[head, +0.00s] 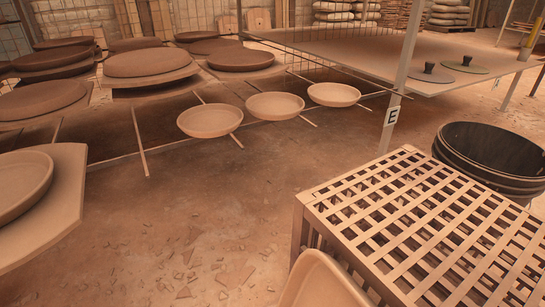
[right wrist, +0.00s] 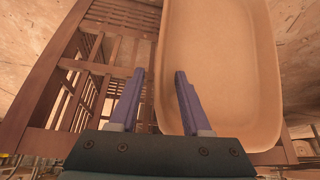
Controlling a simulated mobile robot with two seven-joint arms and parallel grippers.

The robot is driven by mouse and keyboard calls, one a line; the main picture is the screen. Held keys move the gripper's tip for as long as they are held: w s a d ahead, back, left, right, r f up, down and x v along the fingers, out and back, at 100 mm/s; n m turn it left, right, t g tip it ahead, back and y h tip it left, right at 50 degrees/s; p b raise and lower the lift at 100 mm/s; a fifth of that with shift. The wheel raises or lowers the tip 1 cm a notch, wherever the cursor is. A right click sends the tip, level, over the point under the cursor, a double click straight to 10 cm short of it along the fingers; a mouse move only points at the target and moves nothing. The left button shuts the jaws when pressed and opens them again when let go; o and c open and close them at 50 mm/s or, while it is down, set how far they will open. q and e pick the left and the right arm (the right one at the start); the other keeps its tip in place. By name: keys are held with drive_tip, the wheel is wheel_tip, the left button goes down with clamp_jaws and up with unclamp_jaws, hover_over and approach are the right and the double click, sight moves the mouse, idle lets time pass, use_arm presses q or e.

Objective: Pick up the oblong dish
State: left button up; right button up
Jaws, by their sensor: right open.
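The oblong dish (right wrist: 232,60) is a pale tan, deep dish with rounded corners. It fills the right half of the right wrist view. In the head view only part of it (head: 322,285) shows at the bottom edge, beside the slatted table. My right gripper (right wrist: 159,73) is open in the right wrist view. Its two fingers appear on either side of the dish's left wall, the right finger over the dish's inside. I cannot tell how deep they reach or whether they touch it. My left gripper is not in view.
A slatted wooden table (head: 425,215) stands at the lower right, with dark stacked tubs (head: 490,150) behind it. Three round bowls (head: 275,105) sit on thin rails. Boards with round clay plates (head: 150,62) fill the left. The floor between is open, with scattered shards.

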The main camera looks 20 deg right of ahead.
drive_tip(key=shift+f, duration=0.1)
clamp_jaws()
idle(0.3)
idle(1.1)
